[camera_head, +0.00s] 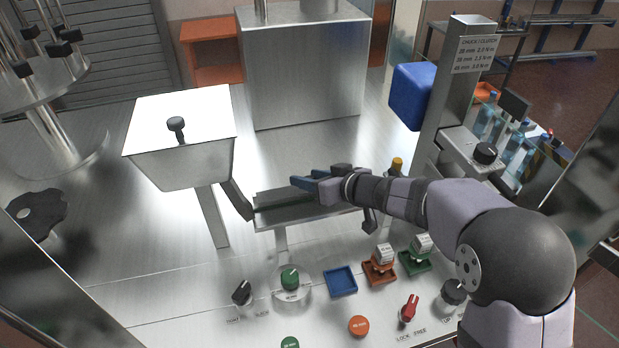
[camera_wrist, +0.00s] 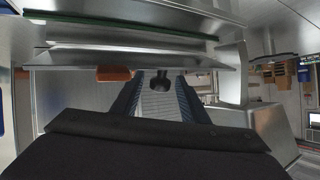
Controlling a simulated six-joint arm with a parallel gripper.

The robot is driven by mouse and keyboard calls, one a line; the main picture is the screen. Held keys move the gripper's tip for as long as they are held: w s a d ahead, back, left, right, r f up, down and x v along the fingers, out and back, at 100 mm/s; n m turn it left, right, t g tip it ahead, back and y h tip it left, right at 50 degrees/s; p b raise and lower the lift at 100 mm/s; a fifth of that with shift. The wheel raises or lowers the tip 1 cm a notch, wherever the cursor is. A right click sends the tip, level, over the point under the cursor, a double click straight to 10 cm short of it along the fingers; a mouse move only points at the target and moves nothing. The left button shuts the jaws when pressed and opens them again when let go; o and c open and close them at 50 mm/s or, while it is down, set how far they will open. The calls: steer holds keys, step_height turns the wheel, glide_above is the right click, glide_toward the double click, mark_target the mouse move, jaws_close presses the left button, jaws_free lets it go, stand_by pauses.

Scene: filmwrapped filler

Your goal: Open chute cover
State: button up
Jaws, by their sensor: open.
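In the head view, a steel box (camera_head: 185,160) at the left has a flat white lid (camera_head: 205,110) with a black knob (camera_head: 176,124). The lid looks closed. A long, low metal tray or channel (camera_head: 300,212) lies to its right; I cannot tell which part is the chute cover. My gripper (camera_head: 305,179), with blue fingers, is just above or behind this channel, right of the box and apart from the knob. In the wrist view my gripper (camera_wrist: 158,78) is open. Its fingers are spread, and nothing is visibly held; contact with the channel cannot be told.
A steel cabinet (camera_head: 303,65) stands behind. A blue box (camera_head: 412,95) is on the post (camera_head: 452,110) at the right. Small trays, including a blue one (camera_head: 340,281), and several knobs line the front panel. Bare metal table (camera_head: 110,240) lies at the left.

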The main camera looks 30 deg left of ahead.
steer(key=b+v, duration=0.1)
steer(key=v, duration=0.6)
stand_by(0.4)
steer(key=w+d+r+m+t+h+b, duration=0.1)
steer(key=w+r+m+t+h+b, duration=0.2)
steer(key=w, duration=0.5)
steer(key=w+d+r+m+t+h, duration=0.1)
steer(key=w+r+m+t+h, duration=0.1)
steer(key=w+r+t+h, duration=0.45)
steer(key=s+a+f+n+g+b, duration=0.1)
steer(key=s+a+f+g, duration=0.15)
steer(key=s+g, duration=0.4)
steer(key=s+a+f+n+g+b, duration=0.1)
steer(key=s+a+g, duration=0.25)
steer(key=s, duration=0.55)
steer(key=shift+y, duration=0.45)
steer(key=shift+d+p+x, duration=0.2)
steer(key=shift+p+x, duration=0.1)
steer(key=shift+x, duration=1.65)
steer(key=shift+d+p+x, duration=0.15)
steer(key=shift+p+x, duration=0.1)
steer(key=shift+x, duration=1.7)
steer(key=shift+w, duration=0.1)
steer(key=shift+c, duration=0.6)
jaws_close()
